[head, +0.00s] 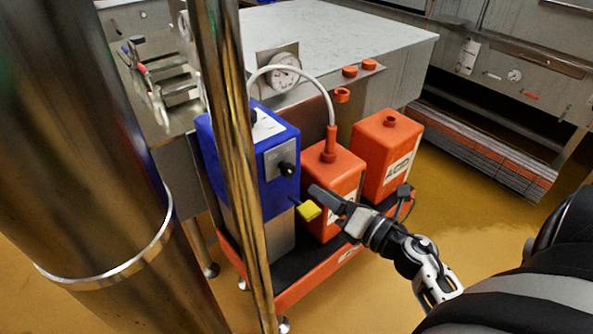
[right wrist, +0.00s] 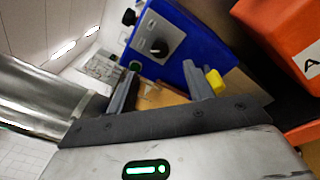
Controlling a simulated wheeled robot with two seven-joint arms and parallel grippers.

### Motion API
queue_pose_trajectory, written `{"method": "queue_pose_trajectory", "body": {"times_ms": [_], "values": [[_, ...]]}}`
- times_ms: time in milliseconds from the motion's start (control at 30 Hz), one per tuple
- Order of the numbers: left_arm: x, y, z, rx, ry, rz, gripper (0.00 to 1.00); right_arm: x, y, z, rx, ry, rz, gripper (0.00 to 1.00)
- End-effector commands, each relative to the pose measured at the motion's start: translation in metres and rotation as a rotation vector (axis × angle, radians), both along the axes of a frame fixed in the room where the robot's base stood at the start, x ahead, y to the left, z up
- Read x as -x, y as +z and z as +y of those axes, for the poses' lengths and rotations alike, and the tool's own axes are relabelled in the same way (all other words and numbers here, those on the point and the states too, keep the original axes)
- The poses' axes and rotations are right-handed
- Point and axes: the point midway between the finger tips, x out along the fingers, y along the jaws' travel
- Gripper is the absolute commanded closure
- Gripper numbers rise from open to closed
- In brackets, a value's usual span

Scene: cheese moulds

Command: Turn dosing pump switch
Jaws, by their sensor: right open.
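The dosing pump is a blue box (head: 250,155) on a grey stand, left of centre in the head view. Its grey front panel carries a black rotary switch (head: 287,169). A small yellow block (head: 308,211) shows close by the fingers. My left gripper is not in view.
Two orange canisters (head: 327,185) (head: 385,150) stand right of the pump on an orange-rimmed base. A white hose (head: 305,74) arches from the pump to the nearer one. A steel vat (head: 340,40) is behind. Yellow floor (head: 480,210) is free at right.

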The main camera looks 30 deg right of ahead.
Motion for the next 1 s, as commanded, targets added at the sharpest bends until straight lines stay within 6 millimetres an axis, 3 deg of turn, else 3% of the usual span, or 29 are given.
{"method": "queue_pose_trajectory", "body": {"times_ms": [200,400,867,1000], "values": [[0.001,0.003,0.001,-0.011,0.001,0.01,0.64,-0.048,0.003,0.009,-0.003,0.001,-0.003,0.48],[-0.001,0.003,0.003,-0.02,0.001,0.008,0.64,-0.076,0.001,0.014,-0.002,-0.001,0.0,0.48],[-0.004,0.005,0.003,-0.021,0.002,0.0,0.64,-0.087,0.0,0.016,-0.003,-0.001,0.001,0.48],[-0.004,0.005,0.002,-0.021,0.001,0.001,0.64,-0.087,0.0,0.016,-0.003,-0.001,0.001,0.87]]}}
